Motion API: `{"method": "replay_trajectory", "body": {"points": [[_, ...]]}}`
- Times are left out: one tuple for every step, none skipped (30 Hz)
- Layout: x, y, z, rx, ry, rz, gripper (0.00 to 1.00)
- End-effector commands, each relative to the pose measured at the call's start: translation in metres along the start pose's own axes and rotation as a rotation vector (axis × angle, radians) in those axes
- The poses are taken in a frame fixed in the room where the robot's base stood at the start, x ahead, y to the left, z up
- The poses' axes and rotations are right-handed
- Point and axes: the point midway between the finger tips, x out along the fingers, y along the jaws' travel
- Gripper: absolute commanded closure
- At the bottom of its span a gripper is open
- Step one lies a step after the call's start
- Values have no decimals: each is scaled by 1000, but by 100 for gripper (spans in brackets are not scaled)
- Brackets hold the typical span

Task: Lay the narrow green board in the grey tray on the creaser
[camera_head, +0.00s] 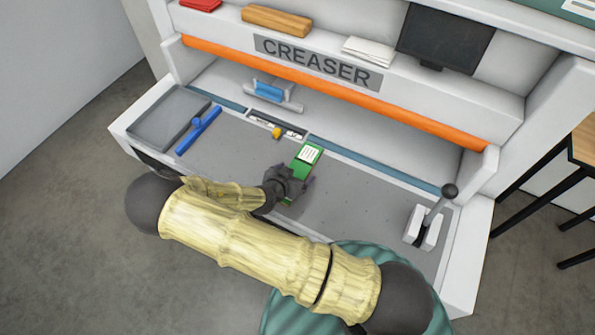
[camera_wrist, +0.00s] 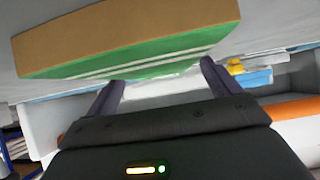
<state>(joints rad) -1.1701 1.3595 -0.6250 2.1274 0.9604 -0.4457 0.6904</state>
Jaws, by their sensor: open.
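The narrow green board (camera_head: 309,153) with a white label lies on the grey bed of the creaser, near its middle. My gripper (camera_head: 287,184) is at the board's near end and covers part of it. In the wrist view, a green face with white stripes and a tan edge, apparently the board (camera_wrist: 130,48), fills the upper left. My gripper's two fingers (camera_wrist: 160,85) are apart, with their tips close to it; I cannot tell whether they touch it. The grey tray (camera_head: 150,133) is at the left end of the creaser bed and looks empty.
A blue handled bar (camera_head: 198,131) lies just right of the tray. A lever (camera_head: 433,215) stands at the right end. An orange rail (camera_head: 330,91) spans above. The bed right of the board is clear.

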Motion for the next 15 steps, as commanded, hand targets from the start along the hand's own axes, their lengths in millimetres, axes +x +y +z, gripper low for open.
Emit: {"method": "replay_trajectory", "body": {"points": [[0,0,0,0,0,0,11],[0,0,0,0,0,0,11],[0,0,0,0,0,0,11],[0,0,0,0,0,0,17],[0,0,0,0,0,0,23],[0,0,0,0,0,0,31],[0,0,0,0,0,0,36],[0,0,0,0,0,0,42],[0,0,0,0,0,0,50],[0,0,0,0,0,0,56],[0,0,0,0,0,0,60],[0,0,0,0,0,0,64],[0,0,0,0,0,0,64],[0,0,0,0,0,0,64],[0,0,0,0,0,0,64]]}}
